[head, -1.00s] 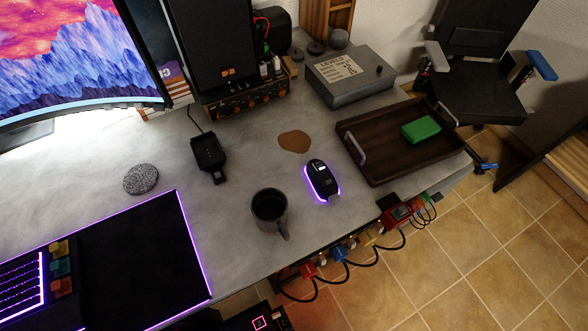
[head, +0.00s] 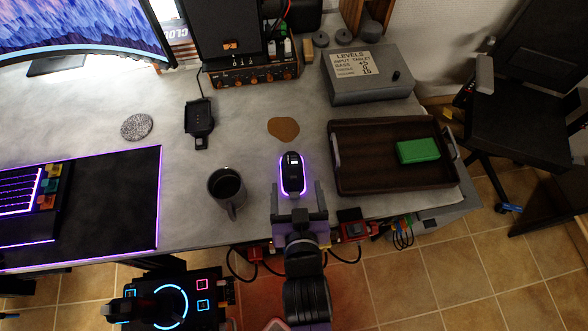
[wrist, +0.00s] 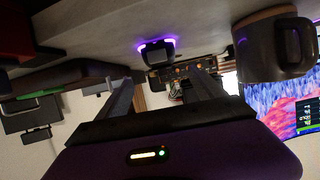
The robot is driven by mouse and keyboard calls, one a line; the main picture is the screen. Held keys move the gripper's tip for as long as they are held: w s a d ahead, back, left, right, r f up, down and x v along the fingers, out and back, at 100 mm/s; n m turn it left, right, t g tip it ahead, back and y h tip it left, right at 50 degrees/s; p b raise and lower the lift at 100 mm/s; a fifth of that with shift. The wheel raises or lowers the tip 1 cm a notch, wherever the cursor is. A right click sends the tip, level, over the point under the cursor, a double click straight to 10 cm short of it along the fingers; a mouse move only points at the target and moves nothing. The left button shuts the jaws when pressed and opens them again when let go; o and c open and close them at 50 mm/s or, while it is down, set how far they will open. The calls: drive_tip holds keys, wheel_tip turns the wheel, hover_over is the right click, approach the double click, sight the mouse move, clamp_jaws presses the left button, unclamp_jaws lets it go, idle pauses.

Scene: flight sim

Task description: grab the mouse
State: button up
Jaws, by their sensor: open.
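The mouse (head: 293,174) is black with a glowing purple rim and lies on the grey desk (head: 120,95) between the mug and the wooden tray. It also shows in the wrist view (wrist: 157,49), which appears upside down, beyond the fingers. My gripper (head: 297,192) is open and empty at the desk's front edge. Its two fingers point toward the mouse, one to each side of its near end. I cannot tell how high the fingers are above the desk. The mouse does not look touched.
A dark mug (head: 227,190) stands close to the left of the gripper. A dark wooden tray (head: 365,185) holding a green box (head: 418,151) is close on the right. A brown coaster (head: 283,129) lies behind the mouse. Cables and plugs (head: 356,231) line the desk's front edge.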

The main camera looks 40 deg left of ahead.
sight(293, 177)
drive_tip(key=shift+w+a+f, duration=0.25)
drive_tip(key=shift+w+a, duration=0.1)
drive_tip(key=shift+a, duration=0.4)
drive_tip(key=shift+f+x, duration=0.15)
drive_tip(key=shift+x, duration=1.5)
drive_tip(key=shift+f+x, duration=0.1)
drive_tip(key=shift+x, duration=1.55)
drive_tip(key=shift+d, duration=0.1)
drive_tip(key=c, duration=1.5)
drive_tip(key=shift+r, duration=0.1)
